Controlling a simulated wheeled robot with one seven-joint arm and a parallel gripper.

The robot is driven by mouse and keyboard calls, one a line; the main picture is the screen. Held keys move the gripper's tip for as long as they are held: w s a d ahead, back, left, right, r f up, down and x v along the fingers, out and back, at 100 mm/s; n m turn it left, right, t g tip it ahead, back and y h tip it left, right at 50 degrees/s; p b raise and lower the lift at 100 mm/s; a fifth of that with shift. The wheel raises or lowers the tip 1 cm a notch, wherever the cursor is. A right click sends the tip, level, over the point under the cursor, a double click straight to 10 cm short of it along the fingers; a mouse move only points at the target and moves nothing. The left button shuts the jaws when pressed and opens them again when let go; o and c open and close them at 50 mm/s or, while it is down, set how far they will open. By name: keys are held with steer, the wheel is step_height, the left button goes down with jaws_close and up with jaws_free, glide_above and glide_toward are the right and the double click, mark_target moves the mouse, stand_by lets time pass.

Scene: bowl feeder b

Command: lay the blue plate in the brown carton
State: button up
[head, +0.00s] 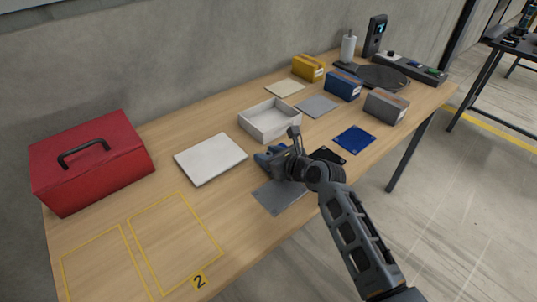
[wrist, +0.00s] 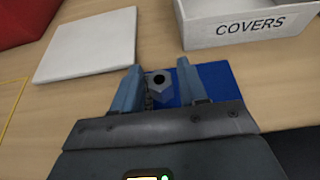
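A flat blue plate (wrist: 218,80) shows beneath and beyond my gripper (wrist: 161,82) in the wrist view. A grey upright knob with a dark hole (wrist: 159,80) stands between the two fingers. The fingers are close on both sides of it, but whether they press on it is unclear. In the head view my gripper (head: 265,158) is low over the table, just in front of the white tray, and largely hides what is under it. A second flat blue piece (head: 354,139) lies farther right. I cannot make out a brown carton in either view.
A white tray marked COVERS (head: 262,133) stands behind my gripper. A white panel (head: 210,159) and a red toolbox (head: 90,170) are left. A grey sheet (head: 278,197) lies in front. Yellow (head: 306,67), blue (head: 341,86) and grey (head: 385,108) boxes stand at right.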

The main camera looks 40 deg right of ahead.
steer(key=shift+o, duration=1)
